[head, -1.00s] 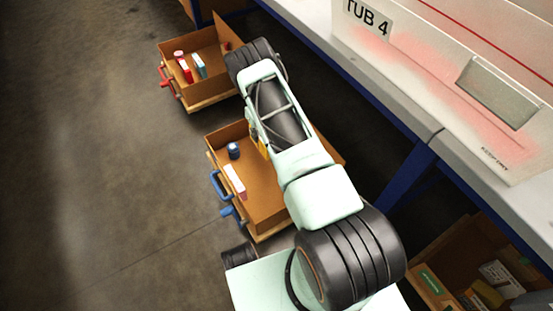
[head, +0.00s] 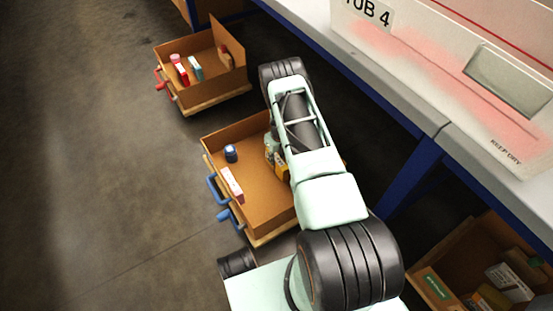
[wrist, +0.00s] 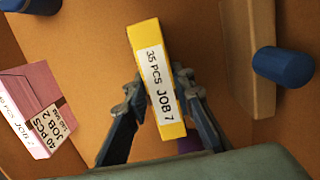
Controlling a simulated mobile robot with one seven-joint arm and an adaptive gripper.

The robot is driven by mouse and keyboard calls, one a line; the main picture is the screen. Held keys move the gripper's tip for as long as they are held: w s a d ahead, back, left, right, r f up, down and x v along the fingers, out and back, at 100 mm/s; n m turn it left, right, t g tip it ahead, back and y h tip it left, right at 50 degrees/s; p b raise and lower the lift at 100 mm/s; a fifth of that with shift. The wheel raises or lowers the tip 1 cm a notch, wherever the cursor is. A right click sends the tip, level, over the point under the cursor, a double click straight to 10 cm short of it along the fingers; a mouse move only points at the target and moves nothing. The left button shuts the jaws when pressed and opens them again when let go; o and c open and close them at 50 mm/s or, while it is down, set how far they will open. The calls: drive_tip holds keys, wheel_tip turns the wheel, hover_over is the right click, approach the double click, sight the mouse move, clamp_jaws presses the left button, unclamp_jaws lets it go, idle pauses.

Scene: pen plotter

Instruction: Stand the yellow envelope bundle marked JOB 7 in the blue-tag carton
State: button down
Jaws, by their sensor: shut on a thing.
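The yellow envelope bundle (wrist: 157,80), labelled 35 PCS JOB 7, is gripped between the two dark fingers of my gripper (wrist: 160,118). In the head view the bundle (head: 282,168) shows as a small yellow patch beside my arm, over the right part of the blue-tag carton (head: 262,205). My gripper (head: 271,150) is mostly hidden there by my arm. The carton is open-topped brown cardboard with blue handles. I cannot tell whether the bundle touches its floor. A pink bundle marked JOB 2 (wrist: 40,110) stands to the left in the wrist view.
A red-handled carton (head: 215,85) with several items stands farther back. A bench (head: 400,100) with TUB 4 runs along the right. The floor to the left is clear.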

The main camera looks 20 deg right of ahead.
drive_tip(key=c, duration=1.7)
unclamp_jaws()
drive_tip(key=shift+f, duration=0.15)
drive_tip(key=shift+o, duration=0.2)
wheel_tip(320, 180, up, 12)
drive_tip(key=s+p, duration=0.1)
drive_tip(key=p, duration=0.3)
drive_tip(key=shift+s+d, duration=0.15)
drive_tip(key=shift+s, duration=0.05)
drive_tip(key=shift+r, duration=0.2)
